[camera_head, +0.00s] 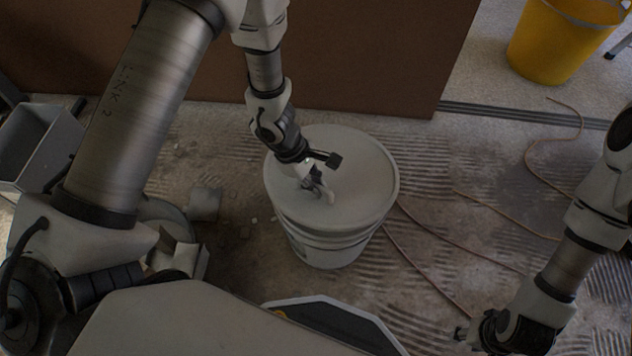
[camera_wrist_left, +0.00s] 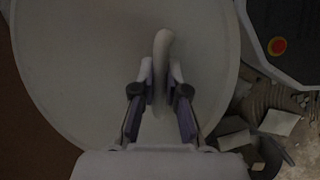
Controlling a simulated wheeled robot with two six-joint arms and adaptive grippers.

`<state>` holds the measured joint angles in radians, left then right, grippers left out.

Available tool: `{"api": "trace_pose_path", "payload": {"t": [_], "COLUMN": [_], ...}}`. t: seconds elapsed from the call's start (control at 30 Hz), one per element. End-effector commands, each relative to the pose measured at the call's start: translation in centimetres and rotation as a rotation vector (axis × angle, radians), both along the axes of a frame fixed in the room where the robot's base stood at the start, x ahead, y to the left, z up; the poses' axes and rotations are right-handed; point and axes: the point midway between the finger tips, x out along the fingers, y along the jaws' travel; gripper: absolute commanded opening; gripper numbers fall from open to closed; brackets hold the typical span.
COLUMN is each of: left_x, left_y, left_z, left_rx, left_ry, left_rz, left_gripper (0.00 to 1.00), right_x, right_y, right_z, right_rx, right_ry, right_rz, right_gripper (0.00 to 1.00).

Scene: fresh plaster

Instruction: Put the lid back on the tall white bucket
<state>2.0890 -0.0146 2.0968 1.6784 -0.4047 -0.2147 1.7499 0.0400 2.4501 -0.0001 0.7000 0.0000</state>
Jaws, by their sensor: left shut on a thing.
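The tall white bucket (camera_head: 335,250) stands on the floor at the middle of the head view. Its round white lid (camera_head: 355,165) is over the bucket's mouth and looks about level and centred. I cannot tell whether the rim is fully seated or slightly above. The lid has an upright curved handle (camera_wrist_left: 161,50). My left gripper (camera_head: 318,186) is above the lid, shut on this handle, with a finger on each side in the left wrist view (camera_wrist_left: 161,78). The bucket's inside is hidden. My right gripper (camera_head: 462,333) is low at the right, away from the bucket; its fingers are too small to read.
A yellow bucket (camera_head: 550,45) stands at the back right. Thin cables (camera_head: 430,235) cross the floor right of the white bucket. A brown board (camera_head: 350,60) stands behind it. A grey trough (camera_head: 35,145) and pale broken pieces (camera_head: 205,203) lie at the left.

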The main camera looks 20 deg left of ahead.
Motion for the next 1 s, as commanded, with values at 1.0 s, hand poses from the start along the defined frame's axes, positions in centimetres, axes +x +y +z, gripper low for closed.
{"api": "trace_pose_path", "payload": {"t": [1.0], "left_x": [0.1], "left_y": [-0.1], "left_z": [-6.2], "left_rx": [-0.002], "left_ry": [-0.002], "left_rz": [-0.001], "left_gripper": [0.00], "right_x": [0.0], "right_y": [0.0], "right_z": [-5.1], "right_rx": [0.000], "right_ry": [0.000], "right_rz": [0.000], "right_gripper": [0.40]}}
